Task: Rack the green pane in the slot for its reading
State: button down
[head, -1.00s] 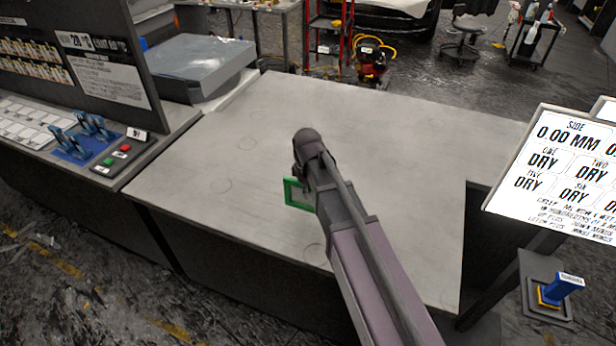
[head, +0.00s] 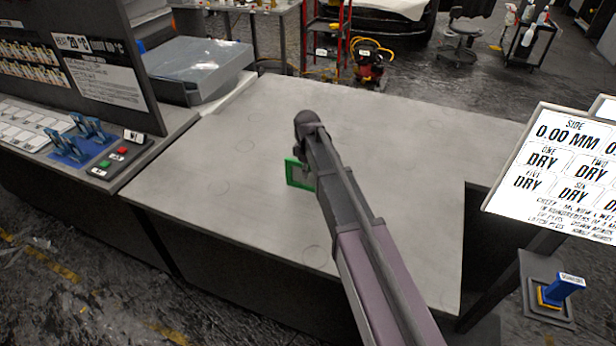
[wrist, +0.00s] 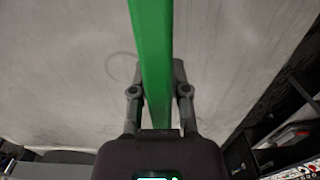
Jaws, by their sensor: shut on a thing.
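The green pane shows in the head view as a green square frame (head: 293,174) above the grey bench top, mostly hidden behind my arm. In the wrist view its green edge (wrist: 152,60) runs from the top of the picture down between my fingers. My gripper (wrist: 159,95) is shut on the green pane, one finger on each side of it. In the head view the fingers are hidden behind my wrist. I cannot tell how far the pane is above the bench. No rack slot is clearly recognisable.
The grey bench top (head: 220,150) is largely clear, with faint rings. At left stand a control panel (head: 85,150) with blue holders and red and green buttons, and a grey lidded box (head: 198,68). At right, a sign (head: 560,165) reads "SIDE 0.00 MM" and several "DRY"; a blue-handled tool (head: 562,290) stands below it.

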jog(key=shift+w, duration=0.1)
jog(key=shift+w, duration=0.25)
jog(key=shift+w+f+b, duration=0.15)
jog(key=shift+f+b, duration=0.8)
jog(key=shift+w+f+b, duration=0.15)
jog(key=shift+f+b, duration=0.75)
jog(key=shift+f, duration=0.2)
jog(key=c, duration=0.6)
grip_release()
jog(key=shift+r, duration=0.1)
jog(key=shift+r, duration=0.15)
notch_tip(320, 180, up, 12)
jog(key=p, duration=1.2)
